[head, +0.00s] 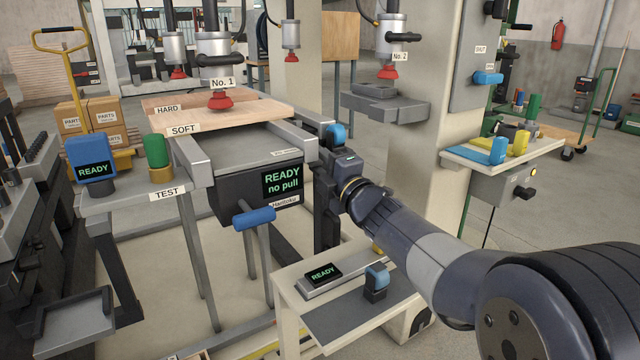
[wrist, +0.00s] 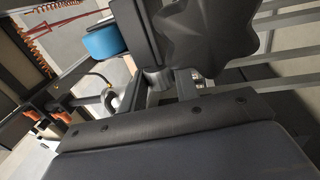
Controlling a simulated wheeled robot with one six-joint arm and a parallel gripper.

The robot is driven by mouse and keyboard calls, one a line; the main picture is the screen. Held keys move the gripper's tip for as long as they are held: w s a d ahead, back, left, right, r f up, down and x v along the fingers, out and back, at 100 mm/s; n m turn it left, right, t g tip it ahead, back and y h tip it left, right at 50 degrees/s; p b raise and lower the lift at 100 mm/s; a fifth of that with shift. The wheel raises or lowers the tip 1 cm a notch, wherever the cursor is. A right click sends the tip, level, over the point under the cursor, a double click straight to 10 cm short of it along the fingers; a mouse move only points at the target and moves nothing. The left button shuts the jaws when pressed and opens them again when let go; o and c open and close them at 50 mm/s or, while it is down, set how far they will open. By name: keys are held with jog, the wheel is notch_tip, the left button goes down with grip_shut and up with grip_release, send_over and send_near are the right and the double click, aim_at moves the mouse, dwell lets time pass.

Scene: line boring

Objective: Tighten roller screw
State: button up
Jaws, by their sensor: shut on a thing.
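My gripper (head: 326,160) is at the right end of the grey machine bed (head: 262,150), beside the dark box with the "READY no pull" display (head: 283,183). A dark lobed knob (wrist: 205,32), probably the roller screw's, fills the upper middle of the wrist view. My gripper is shut on it, though the fingertips' contact is hard to see. In the head view my own wrist hides the knob. A blue part (head: 336,134) shows just above my gripper, and a blue part (wrist: 100,40) also shows left of the knob in the wrist view.
A blue T-handle (head: 254,219) stands in front of the display box. A low white table (head: 288,300) below my arm carries a small READY display (head: 322,272) and a blue-topped piece (head: 376,280). A column (head: 425,170) stands behind my arm.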

jog(key=shift+f+t+y+b, duration=0.2)
jog(key=shift+t+y+b, duration=0.15)
jog(key=shift+b, duration=1)
jog(key=o, duration=1)
jog(key=shift+r, duration=0.1)
jog(key=p+v, duration=0.2)
jog(key=v, duration=0.9)
jog(key=shift+w+a, duration=0.1)
jog(key=b+x, duration=0.2)
jog(key=x, duration=0.8)
jog(key=shift+w+a, duration=0.2)
jog(key=shift+w, duration=0.15)
jog(key=shift+r, duration=0.2)
jog(key=shift+p, duration=0.3)
